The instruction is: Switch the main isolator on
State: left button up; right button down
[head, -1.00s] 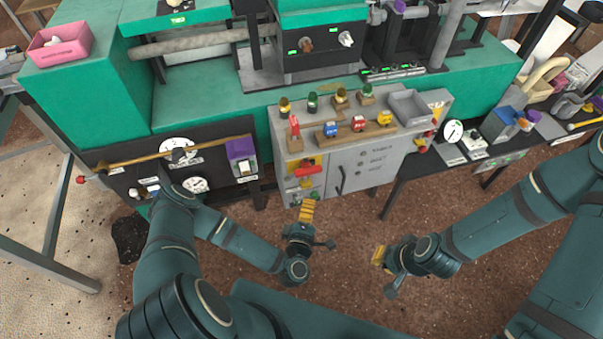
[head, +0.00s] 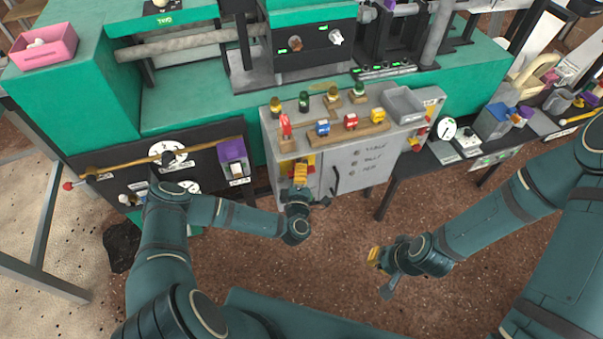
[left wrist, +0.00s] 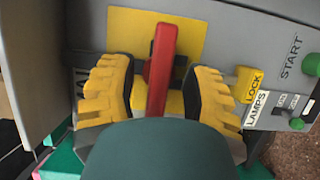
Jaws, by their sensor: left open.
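The red isolator handle (left wrist: 162,68) stands out from a yellow plate (left wrist: 187,32) on the grey cabinet front in the left wrist view. It lies between the two yellow ribbed fingers of my left gripper (head: 300,173). The fingers are open, one on each side of the handle, with a visible gap at least on the right side. In the head view this gripper covers most of the handle at the left part of the grey cabinet (head: 345,170). My right gripper (head: 375,257) hangs over the floor to the right, away from the cabinet; its opening is unclear.
Beside the handle are a yellow LOCK tag (left wrist: 249,85), a LAMPS label (left wrist: 257,109) and a green START button (left wrist: 311,65). Colored plugs and a grey tray (head: 403,104) sit on the cabinet top. A black door handle (head: 335,180) is right of my left gripper.

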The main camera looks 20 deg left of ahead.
pick_arm(q)
jog(key=shift+w+a, duration=0.1)
jog(key=shift+w, duration=0.35)
grip_shut()
jog(key=shift+r, duration=0.1)
